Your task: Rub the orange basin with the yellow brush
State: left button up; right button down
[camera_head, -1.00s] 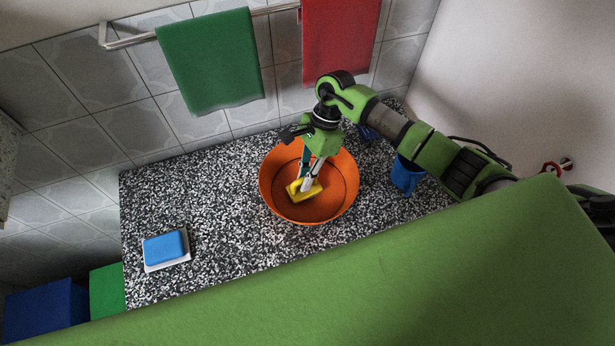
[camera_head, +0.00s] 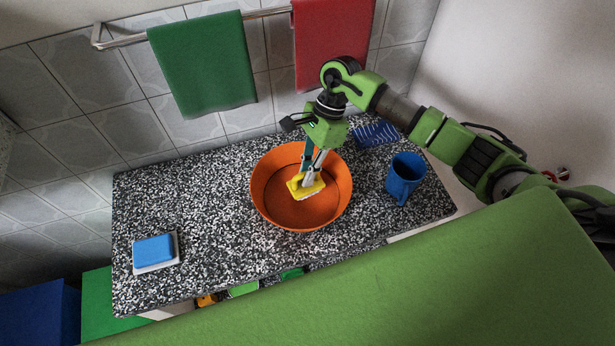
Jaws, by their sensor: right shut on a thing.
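The orange basin (camera_head: 290,213) stands on the speckled counter, right of its middle. The yellow brush (camera_head: 299,191) is inside the basin, a yellow block with a pale edge below. My right gripper (camera_head: 312,176) reaches down into the basin from above and is shut on the brush. The brush is low in the basin, near its middle; I cannot tell whether it touches the floor of the basin. The gripper covers part of the brush and of the far basin wall. My left gripper is not in view.
A blue cup (camera_head: 404,178) stands right of the basin. A blue striped cloth-like thing (camera_head: 376,134) lies behind it. A blue sponge (camera_head: 154,249) rests on a white dish at left. Green (camera_head: 203,65) and red (camera_head: 334,45) towels hang behind. The counter (camera_head: 205,208) left of the basin is clear.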

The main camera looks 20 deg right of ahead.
jog(key=shift+r, duration=0.55)
jog(key=shift+d+r+p, duration=0.15)
jog(key=shift+r+p, duration=0.25)
jog(key=shift+r, duration=0.95)
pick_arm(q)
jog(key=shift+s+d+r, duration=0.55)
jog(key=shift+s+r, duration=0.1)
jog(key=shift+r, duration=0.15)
pick_arm(e)
jog(key=shift+r, duration=0.2)
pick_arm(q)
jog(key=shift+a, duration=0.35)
